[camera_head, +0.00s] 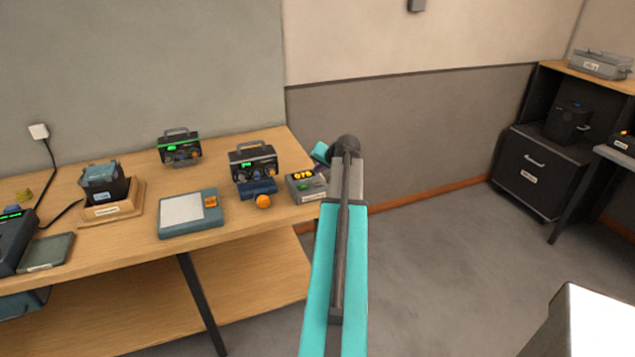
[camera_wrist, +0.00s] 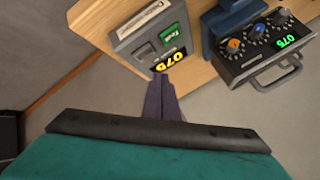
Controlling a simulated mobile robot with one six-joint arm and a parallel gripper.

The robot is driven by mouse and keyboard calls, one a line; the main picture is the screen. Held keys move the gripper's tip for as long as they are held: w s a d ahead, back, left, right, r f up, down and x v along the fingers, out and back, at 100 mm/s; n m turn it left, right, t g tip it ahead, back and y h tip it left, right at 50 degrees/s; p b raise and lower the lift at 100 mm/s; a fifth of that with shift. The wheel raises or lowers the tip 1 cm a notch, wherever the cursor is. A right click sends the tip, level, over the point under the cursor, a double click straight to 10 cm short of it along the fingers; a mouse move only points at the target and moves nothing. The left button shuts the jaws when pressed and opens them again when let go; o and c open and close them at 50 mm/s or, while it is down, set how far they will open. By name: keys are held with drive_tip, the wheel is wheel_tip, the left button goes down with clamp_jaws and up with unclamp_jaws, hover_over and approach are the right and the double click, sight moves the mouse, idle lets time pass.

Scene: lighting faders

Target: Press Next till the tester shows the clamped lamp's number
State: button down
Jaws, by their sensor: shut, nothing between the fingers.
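The tester (camera_head: 306,186) is a grey box with yellow digits at the right end of the wooden bench. In the wrist view the tester (camera_wrist: 130,32) shows a green button, a dark grey button and a yellow number starting 07; its last digit is hard to read. The clamped lamp (camera_head: 253,162), a dark handled unit with knobs, sits in a blue clamp (camera_head: 258,187) with an orange ball. In the wrist view the lamp (camera_wrist: 272,50) has a green number also starting 07. My gripper (camera_wrist: 160,82) is shut and empty, its tips by the tester's display edge; contact is unclear.
A second handled unit (camera_head: 180,148) stands farther back on the bench. A blue-grey box with a pale panel (camera_head: 190,212) lies left of the clamp. A wooden stand (camera_head: 112,208) holds a dark block. Open floor lies right of the bench, before dark cabinets (camera_head: 540,172).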

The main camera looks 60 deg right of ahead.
drive_tip(key=shift+r+p, duration=0.55)
drive_tip(key=shift+r, duration=0.75)
